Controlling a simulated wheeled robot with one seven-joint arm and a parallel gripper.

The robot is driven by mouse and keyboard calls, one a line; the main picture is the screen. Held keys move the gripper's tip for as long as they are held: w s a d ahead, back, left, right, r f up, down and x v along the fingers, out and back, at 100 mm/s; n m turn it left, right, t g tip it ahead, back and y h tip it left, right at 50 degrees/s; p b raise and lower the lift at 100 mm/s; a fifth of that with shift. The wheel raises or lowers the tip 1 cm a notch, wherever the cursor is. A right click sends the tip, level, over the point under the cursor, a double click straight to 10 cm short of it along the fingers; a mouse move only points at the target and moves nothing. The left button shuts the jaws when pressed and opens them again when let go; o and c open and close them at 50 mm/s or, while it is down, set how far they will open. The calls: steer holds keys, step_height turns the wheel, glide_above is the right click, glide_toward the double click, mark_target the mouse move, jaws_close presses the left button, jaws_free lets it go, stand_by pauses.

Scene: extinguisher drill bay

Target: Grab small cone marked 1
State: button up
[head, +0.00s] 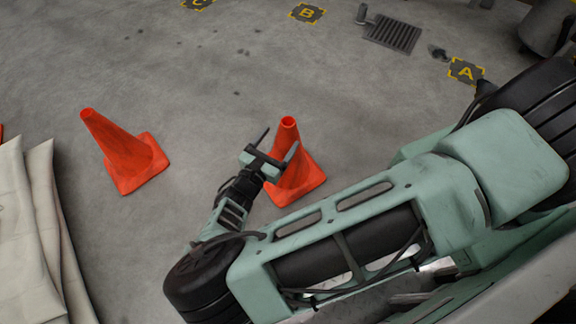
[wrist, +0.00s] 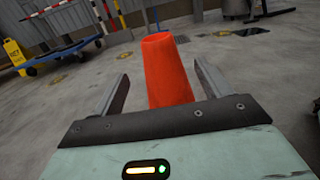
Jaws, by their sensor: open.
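Two orange cones stand upright on the floor in the head view. One cone (head: 126,158) is at the left, apart from my arm. The other cone (head: 304,176) is by my gripper (head: 281,137), which partly covers its left side. In the wrist view this near cone (wrist: 166,72) lines up between the two fingers, with a gap on each side. The fingers are open and hold nothing. I cannot tell how deep the cone sits between them. No number shows on either cone, so I cannot tell which is marked 1.
Pale folded sheets (head: 32,235) lie at the left edge. Floor marks B (head: 307,13) and A (head: 466,70) and a drain grate (head: 393,34) are farther off. A yellow sign (wrist: 14,54) and a blue cart (wrist: 62,52) stand at the back. Floor between the cones is clear.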

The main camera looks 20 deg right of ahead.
mark_target(292, 123)
steer(key=shift+x, duration=0.9)
steer(key=b+x, duration=0.2)
steer(key=x, duration=0.2)
steer(key=shift+w+d+f+b, duration=0.1)
steer(key=shift+d+f+b, duration=0.05)
steer(key=shift+d+b, duration=0.25)
steer(key=shift+w+d, duration=0.2)
steer(key=shift+d, duration=0.05)
jaws_close()
